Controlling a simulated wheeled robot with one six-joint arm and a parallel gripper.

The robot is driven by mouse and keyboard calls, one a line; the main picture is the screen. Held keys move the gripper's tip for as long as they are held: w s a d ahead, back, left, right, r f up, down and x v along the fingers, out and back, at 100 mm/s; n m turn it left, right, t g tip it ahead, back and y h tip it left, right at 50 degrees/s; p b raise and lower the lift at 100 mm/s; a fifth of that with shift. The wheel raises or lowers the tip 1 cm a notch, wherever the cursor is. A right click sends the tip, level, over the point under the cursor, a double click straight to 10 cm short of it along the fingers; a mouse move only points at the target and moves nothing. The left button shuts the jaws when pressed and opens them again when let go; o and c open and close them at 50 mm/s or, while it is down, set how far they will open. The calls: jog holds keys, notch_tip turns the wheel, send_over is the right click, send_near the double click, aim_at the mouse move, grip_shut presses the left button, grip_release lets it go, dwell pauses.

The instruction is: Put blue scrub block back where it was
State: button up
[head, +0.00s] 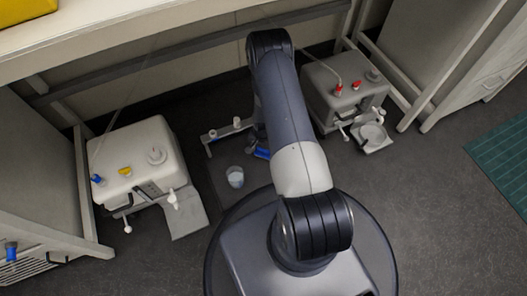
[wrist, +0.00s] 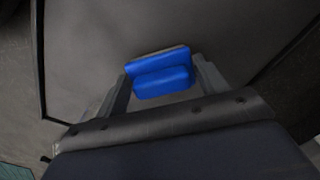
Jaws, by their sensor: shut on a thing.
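The blue scrub block (wrist: 162,82) is between the two fingers of my gripper (wrist: 163,88) in the wrist view. The fingers are shut on its sides. It shows two blue faces and a thin greyish strip along its far edge. In the head view a small part of the blue block (head: 262,153) shows just left of my arm, low over the dark floor. My arm hides most of the gripper there. In the wrist view a flat grey surface lies beyond the block; I cannot tell whether the block touches it.
A clear cup (head: 235,177) stands on the floor just left of the block. A low bracket with white knobs (head: 226,132) is behind it. White box units stand left (head: 138,160) and right (head: 343,88) under the bench (head: 130,38). A green mat (head: 503,140) lies far right.

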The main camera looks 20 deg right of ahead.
jog(key=shift+f, duration=0.2)
jog(key=o, duration=1)
jog(key=shift+f, duration=0.1)
jog(key=shift+o, duration=0.2)
notch_tip(320, 180, up, 12)
jog(key=p, duration=0.5)
notch_tip(320, 180, down, 12)
jog(key=b, duration=0.5)
jog(key=shift+r+p, duration=0.75)
jog(key=shift+r, duration=0.95)
